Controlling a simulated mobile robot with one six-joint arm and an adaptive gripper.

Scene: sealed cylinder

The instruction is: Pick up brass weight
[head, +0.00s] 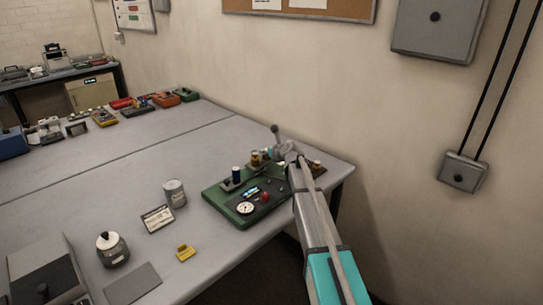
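My arm reaches from the lower right over a green instrument base (216,199) on the grey table. My gripper (277,146) is at the arm's far end, above the back of that base; it is small and partly hidden by my arm, so its fingers cannot be made out. Small brass-coloured cylinders (255,158) stand at the back of the base, just left of and below the gripper. Which one is the brass weight, and whether the gripper touches it, I cannot tell. Another small brass-coloured piece (318,167) shows right of my arm.
The base carries a dark blue cylinder (236,175), a white dial (245,208) and a red knob (265,197). The wall is close behind.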

